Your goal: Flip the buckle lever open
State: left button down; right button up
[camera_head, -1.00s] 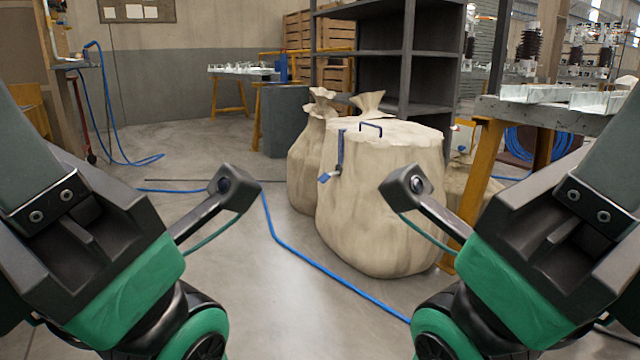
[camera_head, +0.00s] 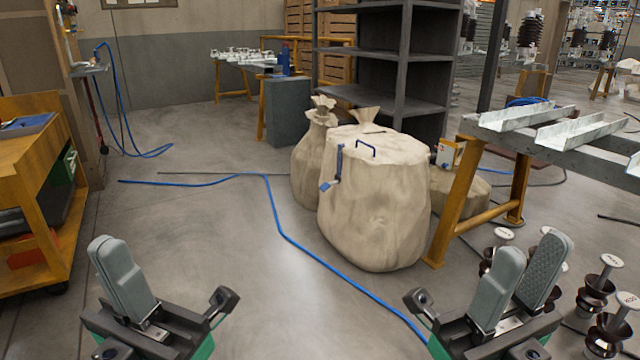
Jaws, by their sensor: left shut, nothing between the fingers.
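A large beige sack-like body (camera_head: 375,215) stands on the floor in the middle of the view. On its upper left side is an upright dark blue bar (camera_head: 339,160) with a small blue lever-like piece (camera_head: 326,186) at its lower end. I take these for the buckle and its lever; the detail is too small to tell its exact position. A dark blue handle (camera_head: 366,146) sits on top. My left gripper (camera_head: 112,250) is shut and empty at lower left. My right gripper (camera_head: 531,254) is open and empty at lower right. Both are well apart from the buckle.
A blue hose (camera_head: 300,246) runs across the floor. An orange cart (camera_head: 35,190) stands at left. A bench with metal channels (camera_head: 545,128) on orange legs stands at right, with several dark insulators (camera_head: 598,290) below. A grey shelf (camera_head: 395,75) stands behind.

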aim_at(325, 186)
jog(key=k, duration=0.15)
jog(key=i+z, duration=0.2)
jog(key=z, duration=0.2)
jog(key=i+j+z, duration=0.15)
jog(key=z, duration=0.25)
jog(key=i+j+z, duration=0.15)
jog(key=i+j, duration=0.45)
jog(key=i+j+z, duration=0.15)
jog(key=i+j, duration=0.45)
jog(key=i+j+z, duration=0.15)
jog(key=i+j, duration=0.35)
jog(key=j, duration=0.25)
